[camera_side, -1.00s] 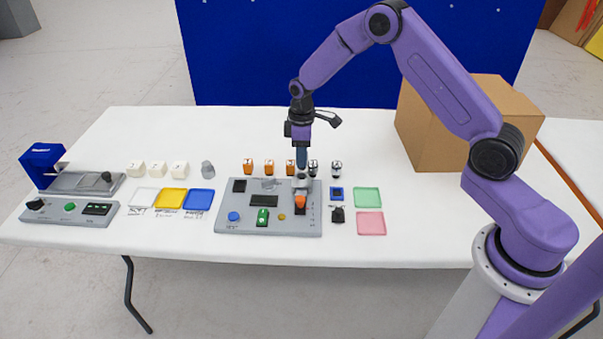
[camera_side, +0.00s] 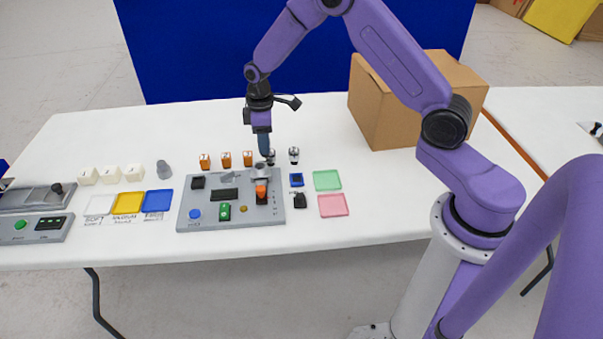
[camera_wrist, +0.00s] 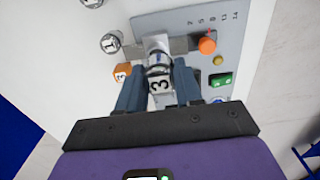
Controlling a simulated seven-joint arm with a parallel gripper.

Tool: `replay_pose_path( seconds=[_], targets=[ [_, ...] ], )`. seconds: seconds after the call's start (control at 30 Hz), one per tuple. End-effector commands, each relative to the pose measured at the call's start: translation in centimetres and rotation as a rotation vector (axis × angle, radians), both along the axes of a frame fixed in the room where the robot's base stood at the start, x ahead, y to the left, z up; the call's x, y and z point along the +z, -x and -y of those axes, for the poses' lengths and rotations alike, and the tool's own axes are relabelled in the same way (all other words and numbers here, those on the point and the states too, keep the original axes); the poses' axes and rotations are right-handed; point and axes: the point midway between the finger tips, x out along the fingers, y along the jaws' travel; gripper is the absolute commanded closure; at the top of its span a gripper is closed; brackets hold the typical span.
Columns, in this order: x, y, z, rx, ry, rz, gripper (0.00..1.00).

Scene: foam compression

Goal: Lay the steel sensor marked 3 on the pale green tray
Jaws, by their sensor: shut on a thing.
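The steel sensor marked 3 (camera_wrist: 159,83) is between the two blue fingers of my gripper (camera_wrist: 158,88), which is shut on it. In the side view my gripper (camera_side: 265,153) points down at the back right of the grey panel (camera_side: 233,212). The sensor is at or just over a metal fixture there; I cannot tell whether it touches it. The pale green tray (camera_side: 327,181) lies empty on the white table, right of the panel.
Two other steel sensors (camera_side: 294,156) stand behind the panel, beside several orange cubes (camera_side: 226,160). A pink tray (camera_side: 333,205) lies in front of the green one. A blue block (camera_side: 297,180) and a black piece (camera_side: 300,201) sit between panel and trays. A cardboard box (camera_side: 385,105) stands behind.

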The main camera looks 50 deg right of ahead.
Motion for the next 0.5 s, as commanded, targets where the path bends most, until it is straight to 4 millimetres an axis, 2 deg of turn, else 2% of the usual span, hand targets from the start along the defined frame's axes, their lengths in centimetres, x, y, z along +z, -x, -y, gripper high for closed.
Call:
replay_pose_path(
  seconds=[0.27,0.5],
  targets=[
    [0.9,7.8,2.7,-0.002,0.001,-0.001,1.0],
    [1.6,15.8,5.1,-0.001,0.0,0.0,1.0]
  ],
)
